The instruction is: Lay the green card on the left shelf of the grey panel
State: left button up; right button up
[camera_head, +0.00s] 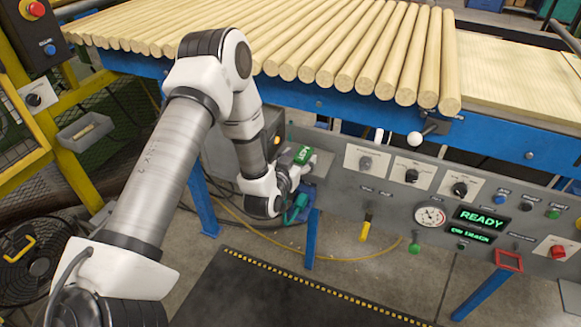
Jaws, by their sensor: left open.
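The grey panel (385,212) runs below the roller table. A green card (303,155) with a white mark shows at the panel's left end, just above my left gripper. A small ledge there, which seems to be the left shelf, is mostly hidden behind my wrist; I cannot tell whether the card rests on it. My left gripper (296,204) is open, low in front of the panel's left end, its fingers small and partly hidden. I cannot tell whether it touches the card. My right gripper is not in view.
Several turned wood rods (370,50) lie on the blue-framed table above. A white ball-ended lever (414,139) sticks out under its edge. The panel carries knobs, a gauge (430,216), a lit READY display (481,219) and a red frame (508,261). A dark mat (270,295) lies on the floor.

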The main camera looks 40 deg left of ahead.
pick_arm(q)
jog(key=v, duration=0.9)
jog(key=s+d+f+m+g+h, duration=0.1)
jog(key=s+d+f+g+h, duration=0.1)
jog(key=s+d+f+g, duration=0.55)
jog(key=s+d+f+m+g+h, duration=0.15)
jog(key=s+f, duration=0.35)
jog(key=f, duration=0.5)
jog(key=s+d+f+g, duration=0.1)
jog(key=s+f+g, duration=0.15)
jog(key=s, duration=0.45)
jog(key=s+d+f+g, duration=0.2)
jog(key=s+g, duration=0.2)
jog(key=s, duration=0.3)
notch_tip(320, 180, up, 4)
jog(key=p, duration=0.4)
jog(key=shift+w, duration=0.1)
